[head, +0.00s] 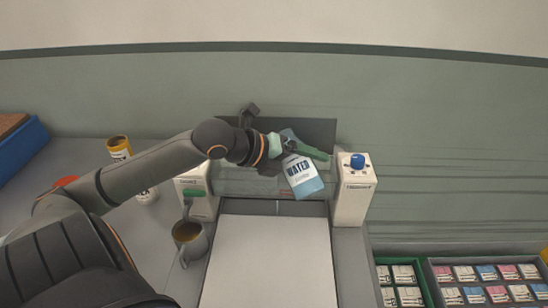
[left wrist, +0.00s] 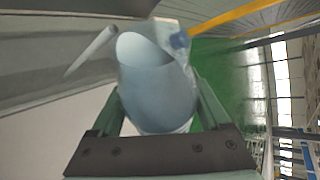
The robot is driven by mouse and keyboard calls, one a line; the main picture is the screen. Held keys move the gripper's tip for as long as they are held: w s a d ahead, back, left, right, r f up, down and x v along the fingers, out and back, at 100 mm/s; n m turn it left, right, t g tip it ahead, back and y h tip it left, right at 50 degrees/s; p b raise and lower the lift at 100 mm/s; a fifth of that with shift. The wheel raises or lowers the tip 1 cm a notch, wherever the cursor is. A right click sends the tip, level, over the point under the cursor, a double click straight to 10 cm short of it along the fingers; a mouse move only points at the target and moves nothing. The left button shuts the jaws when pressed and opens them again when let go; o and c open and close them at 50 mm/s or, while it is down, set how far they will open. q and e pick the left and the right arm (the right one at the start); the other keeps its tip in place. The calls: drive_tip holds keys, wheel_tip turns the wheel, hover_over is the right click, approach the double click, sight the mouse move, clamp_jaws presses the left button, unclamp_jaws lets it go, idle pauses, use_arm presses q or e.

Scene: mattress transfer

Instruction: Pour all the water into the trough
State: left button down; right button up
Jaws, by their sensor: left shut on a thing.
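My left gripper (head: 297,151) is shut on a light blue container labelled WATER (head: 303,178). The container is tilted and held above the grey trough (head: 240,182), which spans between two white posts. In the left wrist view the container (left wrist: 158,90) sits between the two green fingers of the gripper (left wrist: 155,108). Its pale rounded side faces the camera. I cannot tell how much water is in it, and no stream of water shows. The arm hides part of the trough's back. My right gripper is not in view.
The right post (head: 354,190) has a blue knob. A grey mug (head: 189,240) stands by the left post (head: 196,197). A white board (head: 268,262) lies in front of the trough. A yellow-labelled jar (head: 118,148) is at left. Trays of packets (head: 435,285) are at lower right.

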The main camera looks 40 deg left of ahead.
use_arm(q)
drive_tip(key=shift+d+r+n+h, duration=0.15)
drive_tip(key=shift+r+n+h, duration=0.15)
drive_tip(key=shift+r+h, duration=0.1)
idle(0.6)
drive_tip(key=shift+s+d+f+n+h, duration=0.1)
drive_tip(key=shift+d+f+n+h, duration=0.05)
drive_tip(key=shift+f+n+h, duration=0.4)
idle(1.4)
drive_tip(key=shift+a+r+n+h, duration=0.45)
drive_tip(key=shift+a+r+h, duration=0.1)
drive_tip(key=shift+h, duration=0.1)
idle(1.7)
drive_tip(key=shift+f+n+g+h+b, duration=0.3)
drive_tip(key=shift+f+n+h+b, duration=0.2)
drive_tip(key=shift+f+b, duration=0.65)
idle(1.5)
